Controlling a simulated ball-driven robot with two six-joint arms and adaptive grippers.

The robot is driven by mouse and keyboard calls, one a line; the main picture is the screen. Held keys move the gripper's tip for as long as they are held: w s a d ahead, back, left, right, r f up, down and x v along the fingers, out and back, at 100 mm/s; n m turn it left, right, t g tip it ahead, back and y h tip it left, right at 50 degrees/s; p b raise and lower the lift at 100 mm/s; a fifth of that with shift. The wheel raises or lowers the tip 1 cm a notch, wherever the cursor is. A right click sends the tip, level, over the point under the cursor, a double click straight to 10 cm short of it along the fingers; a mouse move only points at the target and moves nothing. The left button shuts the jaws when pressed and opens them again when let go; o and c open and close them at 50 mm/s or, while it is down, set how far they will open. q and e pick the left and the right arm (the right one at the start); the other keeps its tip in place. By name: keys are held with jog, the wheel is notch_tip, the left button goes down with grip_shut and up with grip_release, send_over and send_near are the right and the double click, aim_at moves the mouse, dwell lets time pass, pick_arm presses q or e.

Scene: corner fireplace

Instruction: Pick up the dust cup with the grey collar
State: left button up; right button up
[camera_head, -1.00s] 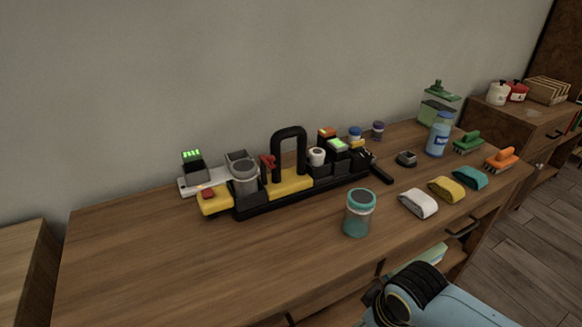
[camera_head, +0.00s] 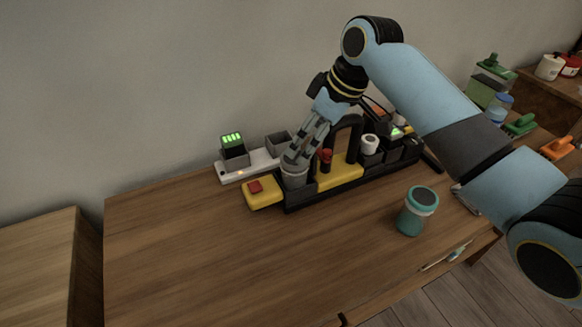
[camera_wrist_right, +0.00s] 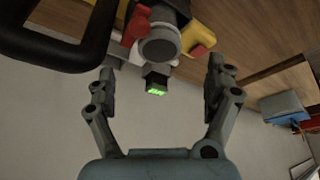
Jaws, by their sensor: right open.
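A grey dust cup (camera_head: 295,174) with a grey rim stands in the black cleaner tray, beside a red latch (camera_head: 325,158). My right gripper (camera_head: 303,147) is over this cup, pointing down, its fingers overlapping the rim in the head view. In the right wrist view the gripper (camera_wrist_right: 162,72) is open, with the round grey cup (camera_wrist_right: 158,48) ahead between the fingers; contact cannot be told. A second, teal dust cup (camera_head: 410,222) with a pale band and dark top stands apart on the table. My left gripper is not in view.
The yellow cleaner body (camera_head: 340,171) with its black loop handle (camera_head: 355,133) stands right of the grey cup. A white charger (camera_head: 262,163) with a green-lit battery (camera_head: 233,149) is behind left. The table's (camera_head: 210,260) front left is clear.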

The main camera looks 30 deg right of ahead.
aim_at(296, 158)
jog(key=x, duration=0.2)
jog(key=shift+a+f, duration=0.15)
jog(key=shift+f, duration=0.15)
jog(key=shift+w+a+f, duration=0.1)
jog(key=shift+w+f, duration=0.05)
jog(key=shift+f, duration=0.15)
jog(key=x, duration=0.5)
jog(key=shift+w+f, duration=0.1)
jog(key=shift+w, duration=0.2)
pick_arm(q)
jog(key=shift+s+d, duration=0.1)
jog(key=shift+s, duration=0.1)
pick_arm(e)
jog(key=c, duration=0.5)
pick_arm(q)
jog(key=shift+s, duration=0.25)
pick_arm(e)
jog(key=c, duration=0.8)
